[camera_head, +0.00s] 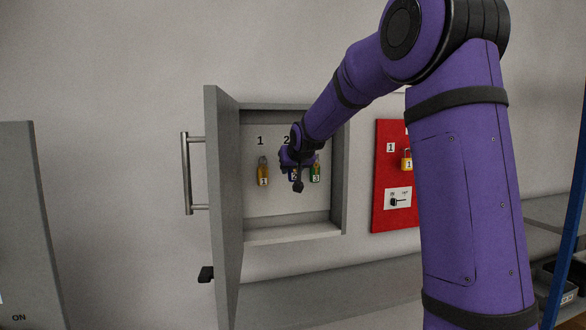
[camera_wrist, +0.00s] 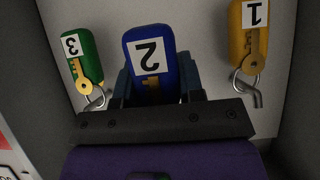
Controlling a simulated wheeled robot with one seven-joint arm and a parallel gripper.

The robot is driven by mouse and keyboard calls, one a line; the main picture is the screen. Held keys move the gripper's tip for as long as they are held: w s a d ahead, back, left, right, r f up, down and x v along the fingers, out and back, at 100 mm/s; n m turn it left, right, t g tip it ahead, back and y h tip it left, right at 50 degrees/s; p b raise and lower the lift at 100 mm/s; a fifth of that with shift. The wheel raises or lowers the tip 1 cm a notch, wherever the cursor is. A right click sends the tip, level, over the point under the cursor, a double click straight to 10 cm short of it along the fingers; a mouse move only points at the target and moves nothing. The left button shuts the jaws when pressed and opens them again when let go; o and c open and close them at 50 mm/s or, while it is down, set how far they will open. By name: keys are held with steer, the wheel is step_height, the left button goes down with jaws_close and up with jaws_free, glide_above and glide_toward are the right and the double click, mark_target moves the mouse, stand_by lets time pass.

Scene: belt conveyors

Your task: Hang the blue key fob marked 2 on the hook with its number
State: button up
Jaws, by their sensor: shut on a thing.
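The blue key fob marked 2 (camera_wrist: 149,72) is between the fingers of my gripper (camera_wrist: 158,86), with part of a brass key showing. My gripper is shut on it. In the head view my gripper (camera_head: 294,168) is inside the open key cabinet (camera_head: 287,234), under the number 2 on its back wall, and largely covers the blue fob (camera_head: 292,175). The hook under number 2 is hidden, so I cannot tell whether the fob's ring is on it.
The yellow fob marked 1 (camera_head: 263,174) hangs at left and the green fob marked 3 (camera_head: 315,173) at right, both close beside my gripper. The cabinet door (camera_head: 224,200) stands open at left. A red board (camera_head: 390,160) with a yellow padlock (camera_head: 407,160) is right of the cabinet.

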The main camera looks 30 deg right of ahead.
steer(key=shift+w+d+f, duration=0.1)
steer(key=shift+w+d, duration=0.05)
steer(key=shift+w, duration=0.3)
steer(key=shift+w+d+f, duration=0.1)
steer(key=shift+w, duration=0.35)
